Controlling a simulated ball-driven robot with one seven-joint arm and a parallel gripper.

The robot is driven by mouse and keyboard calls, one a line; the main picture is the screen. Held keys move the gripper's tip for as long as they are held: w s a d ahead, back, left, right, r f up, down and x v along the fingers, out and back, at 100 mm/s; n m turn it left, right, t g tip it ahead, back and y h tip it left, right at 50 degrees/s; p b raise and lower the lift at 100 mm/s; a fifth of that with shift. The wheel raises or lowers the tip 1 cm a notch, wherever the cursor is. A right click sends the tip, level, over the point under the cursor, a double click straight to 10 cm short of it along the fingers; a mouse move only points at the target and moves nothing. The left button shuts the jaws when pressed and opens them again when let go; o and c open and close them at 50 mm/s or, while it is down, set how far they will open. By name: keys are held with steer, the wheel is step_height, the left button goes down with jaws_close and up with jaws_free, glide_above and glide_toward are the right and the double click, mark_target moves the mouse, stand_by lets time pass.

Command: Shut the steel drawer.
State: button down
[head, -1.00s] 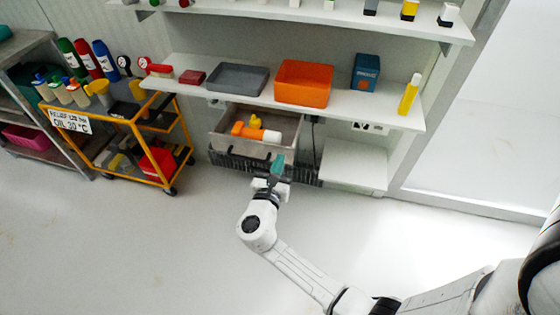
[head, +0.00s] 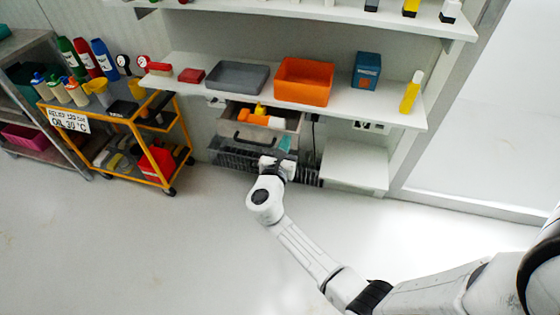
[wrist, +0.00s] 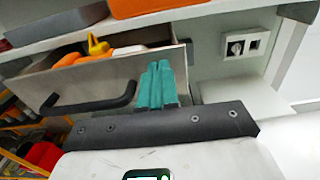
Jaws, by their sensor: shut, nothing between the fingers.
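The steel drawer (head: 231,132) sits under the white shelf and is partly open, with its dark handle on the front. It holds an orange and yellow item (head: 258,117) and a white one. In the wrist view the drawer front (wrist: 80,86) is close, with the dark handle (wrist: 95,104) left of my fingers. My gripper (head: 285,143) has teal fingertips, shut and empty, at the right part of the drawer front. In the wrist view the gripper (wrist: 158,80) overlaps the front near its right end; I cannot tell if it touches.
A grey tray (head: 237,76), an orange bin (head: 304,82) and a blue box (head: 366,70) stand on the shelf above. A yellow cart (head: 125,117) stands at left. A low white shelf (head: 354,168) is right of the drawer. The floor in front is clear.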

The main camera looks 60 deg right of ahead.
mark_target(293, 128)
steer(key=b+x, duration=0.4)
steer(key=x, duration=0.7)
steer(key=shift+f, duration=0.15)
steer(key=shift+d, duration=0.2)
steer(key=shift+w+r, duration=0.15)
steer(key=shift+r, duration=0.05)
steer(key=shift+d+r, duration=0.1)
steer(key=shift+d, duration=0.05)
